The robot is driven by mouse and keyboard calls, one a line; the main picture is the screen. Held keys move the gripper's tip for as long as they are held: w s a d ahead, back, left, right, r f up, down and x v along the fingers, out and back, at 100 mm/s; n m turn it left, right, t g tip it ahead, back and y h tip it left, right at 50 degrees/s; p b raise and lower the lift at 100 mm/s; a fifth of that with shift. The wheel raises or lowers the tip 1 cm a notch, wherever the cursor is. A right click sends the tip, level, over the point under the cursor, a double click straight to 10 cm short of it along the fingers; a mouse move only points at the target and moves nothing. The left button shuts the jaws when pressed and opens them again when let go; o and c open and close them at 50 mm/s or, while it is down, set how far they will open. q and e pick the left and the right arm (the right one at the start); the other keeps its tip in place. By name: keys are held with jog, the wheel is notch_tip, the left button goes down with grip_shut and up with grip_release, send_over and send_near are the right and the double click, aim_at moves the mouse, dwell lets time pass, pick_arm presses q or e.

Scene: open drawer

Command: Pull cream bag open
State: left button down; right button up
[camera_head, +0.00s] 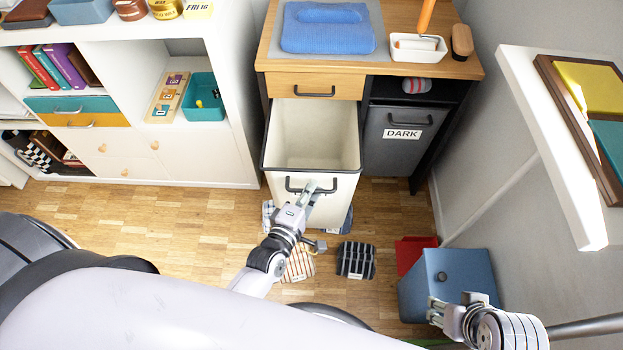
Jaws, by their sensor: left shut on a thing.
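The cream bag (345,148) is a tall, open-topped bin with a dark rim, standing out from the wooden-topped cabinet (275,62). Its inside looks empty as far as I can see. My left gripper (309,192) is shut on the dark handle (294,186) on the bag's front. My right gripper (437,311) is at the lower right, beside a blue bin and away from the bag; its finger opening is not clear.
A grey bag labelled DARK (391,148) sits right of the cream one. Folded cloths (356,260) lie on the floor by the bag's front. A blue bin (440,272) and a red box (412,250) stand at right. Wooden floor at left is clear.

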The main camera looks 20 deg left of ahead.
pick_arm(q)
jog(key=shift+s, duration=0.35)
jog(key=c, duration=1.7)
grip_release()
jog(key=v, duration=1.2)
jog(key=shift+d, duration=0.1)
